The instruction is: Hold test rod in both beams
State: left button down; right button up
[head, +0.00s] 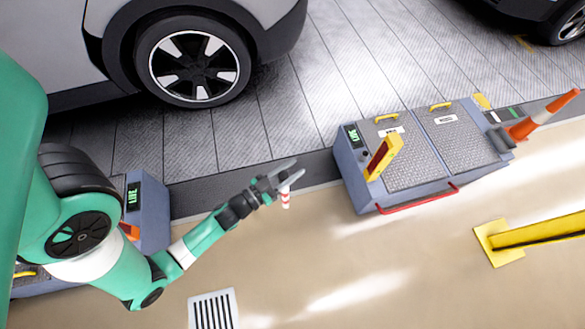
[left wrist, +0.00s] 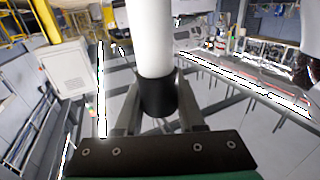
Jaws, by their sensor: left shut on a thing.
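My left gripper (head: 281,180) is shut on the test rod. The red and white striped end of the rod (head: 285,198) hangs below the fingers in the head view. In the left wrist view the rod (left wrist: 150,40) shows as a thick white shaft with a black grip between the fingers (left wrist: 158,115). The rod is in the open gap between two grey-blue units, apart from both. The right unit (head: 352,182) carries a yellow post with a red strip (head: 383,157) and a lit green display. The left unit (head: 152,215) also has a green display and is partly hidden by my arm. No beam is visible. My right gripper is out of view.
A silver car with a dark wheel (head: 193,62) stands at the back left. An orange and white cone (head: 543,115) lies at the right unit's far end. A yellow barrier (head: 535,232) stands at right, a floor grate (head: 213,311) below. The floor between is clear.

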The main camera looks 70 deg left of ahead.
pick_arm(q)
jog(key=a+p, duration=0.4)
jog(key=a, duration=0.6)
jog(key=shift+w+p, duration=0.15)
jog(key=shift+p, duration=0.25)
dwell(0.4)
dwell(1.0)
